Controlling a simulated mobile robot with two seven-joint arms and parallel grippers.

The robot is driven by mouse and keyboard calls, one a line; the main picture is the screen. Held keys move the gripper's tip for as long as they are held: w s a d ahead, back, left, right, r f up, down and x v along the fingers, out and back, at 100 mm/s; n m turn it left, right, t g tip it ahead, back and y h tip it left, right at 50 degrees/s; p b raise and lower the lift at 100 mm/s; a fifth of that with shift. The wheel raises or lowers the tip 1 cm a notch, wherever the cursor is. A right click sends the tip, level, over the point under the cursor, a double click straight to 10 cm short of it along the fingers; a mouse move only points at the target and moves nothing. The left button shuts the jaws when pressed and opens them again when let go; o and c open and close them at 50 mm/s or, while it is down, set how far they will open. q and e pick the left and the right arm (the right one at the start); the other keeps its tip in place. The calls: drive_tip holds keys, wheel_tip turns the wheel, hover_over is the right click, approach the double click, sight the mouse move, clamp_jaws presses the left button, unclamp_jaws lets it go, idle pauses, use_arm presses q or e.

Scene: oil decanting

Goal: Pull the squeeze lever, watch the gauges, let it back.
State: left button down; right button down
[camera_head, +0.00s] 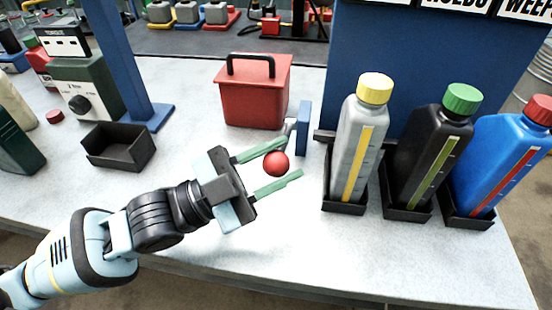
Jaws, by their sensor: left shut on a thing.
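The squeeze lever shows as a red ball knob (276,163) on a short grey rod beside a blue bracket (304,128) at the table's middle. My left gripper (291,158) comes in from the left, its two green fingers on either side of the knob, shut on it. Three bottles stand to the right: a grey one with a yellow cap (348,130), a black one with a green cap (422,150) and a blue one with a red cap (498,160). Each bears a coloured, ticked gauge strip: yellow, olive and red. My right gripper is out of view.
A red box with a black handle (252,100) stands behind my gripper. An empty black tray (118,148) and a blue post (125,70) are to the left. A blue panel (395,55) rises behind the bottles. The front of the white table (330,250) is clear.

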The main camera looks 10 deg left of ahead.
use_arm(q)
drive_tip(key=shift+f, duration=0.55)
drive_tip(key=c, duration=1.1)
unclamp_jaws()
drive_tip(key=shift+o, duration=0.7)
drive_tip(key=shift+r, duration=0.2)
drive_tip(key=shift+r, duration=0.1)
drive_tip(key=shift+a, duration=0.1)
drive_tip(key=shift+s+a+f, duration=0.15)
drive_tip(key=shift+a+f, duration=0.05)
drive_tip(key=r+v, duration=0.1)
drive_tip(key=v, duration=0.7)
drive_tip(key=a+r+v, duration=0.1)
drive_tip(key=r+v, duration=0.1)
drive_tip(key=v, duration=0.5)
drive_tip(key=shift+s+a+r, duration=0.15)
drive_tip(key=shift+s+a, duration=0.1)
drive_tip(key=shift+s, duration=0.2)
